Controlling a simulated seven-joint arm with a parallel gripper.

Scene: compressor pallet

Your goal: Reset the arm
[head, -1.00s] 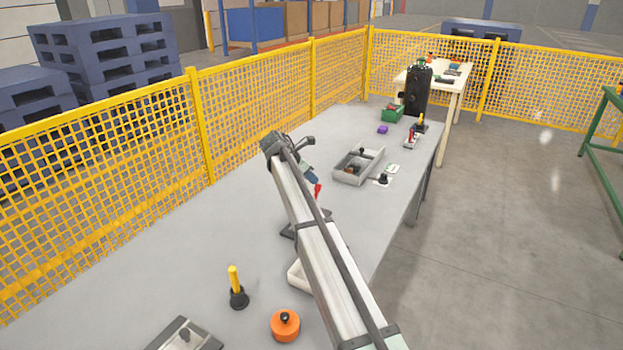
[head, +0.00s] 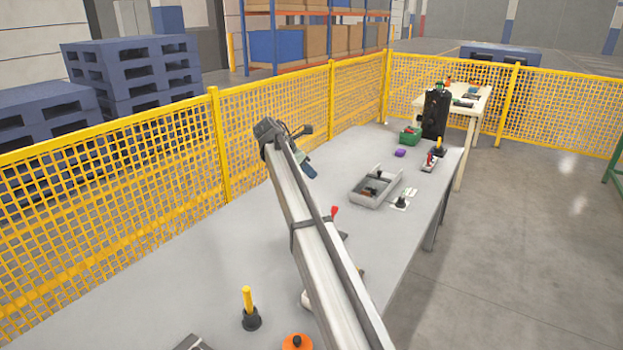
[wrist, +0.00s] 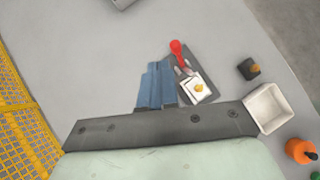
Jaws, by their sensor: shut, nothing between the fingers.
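My arm reaches out over the long grey workbench (head: 190,265). My gripper (head: 309,172) is at its far end in the head view, above the bench and partly hidden by the wrist. In the wrist view the blue fingers of my gripper (wrist: 155,80) are together, with nothing held. Beside them, a red-handled clamp (wrist: 178,50) sits on a dark plate with a white block (wrist: 198,88). The clamp's red handle also shows in the head view (head: 334,211), just right of my arm, which hides part of the fixture.
A grey divided tray (head: 372,190), a green bin (head: 409,138) and a black tank (head: 435,114) stand farther along. A yellow-handled tool (head: 248,308) and an orange round part (head: 297,342) are near. A yellow mesh fence (head: 120,205) runs along the left. The bench's left-middle is clear.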

